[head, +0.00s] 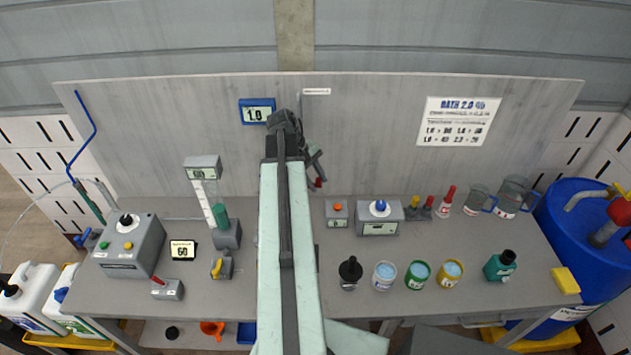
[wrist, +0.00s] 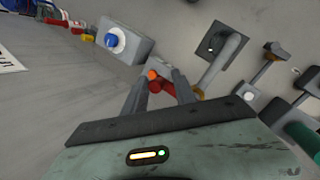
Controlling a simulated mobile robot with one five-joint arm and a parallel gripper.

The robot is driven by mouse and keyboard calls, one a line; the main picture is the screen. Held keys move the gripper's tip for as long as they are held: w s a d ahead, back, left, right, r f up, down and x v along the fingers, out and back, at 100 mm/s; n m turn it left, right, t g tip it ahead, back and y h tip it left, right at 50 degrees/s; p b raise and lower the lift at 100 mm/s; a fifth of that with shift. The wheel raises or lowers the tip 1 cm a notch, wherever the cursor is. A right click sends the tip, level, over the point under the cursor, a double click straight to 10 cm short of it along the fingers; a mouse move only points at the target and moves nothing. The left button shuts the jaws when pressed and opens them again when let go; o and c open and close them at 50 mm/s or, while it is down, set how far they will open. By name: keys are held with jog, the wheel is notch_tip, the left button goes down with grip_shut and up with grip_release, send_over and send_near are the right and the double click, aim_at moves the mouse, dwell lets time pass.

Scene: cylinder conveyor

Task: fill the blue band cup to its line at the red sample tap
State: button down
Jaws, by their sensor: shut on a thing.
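In the wrist view my gripper (wrist: 161,80) has its two fingers on either side of a red handle (wrist: 164,88), which looks like part of the tap, and is shut on it. The grey tap pipe (wrist: 222,62) runs from a dark wall plate to beside the fingers. In the head view the red tip (head: 319,182) shows just right of my arm; the arm hides my fingers there. The cup that appears to have the blue band (head: 385,275) stands upright at the bench front, away from my gripper, with pale blue inside. Its line cannot be made out.
A green-band cup (head: 418,274) and a yellow-band cup (head: 450,274) stand to its right, and a black-topped item (head: 350,271) to its left. A box with an orange button (head: 338,211) and one with a blue knob (head: 380,214) stand behind.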

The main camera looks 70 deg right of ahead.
jog(key=shift+d+r, duration=0.1)
jog(key=shift+d, duration=0.15)
jog(key=shift+a+m+y, duration=0.35)
jog(key=shift+m+y, duration=0.05)
jog(key=shift+m, duration=0.8)
jog(key=a+m+y, duration=0.1)
jog(key=m, duration=0.1)
jog(key=a+m+y, duration=0.1)
jog(key=a+m, duration=0.1)
jog(key=m, duration=0.1)
jog(key=shift+d, duration=0.1)
dwell(5.9)
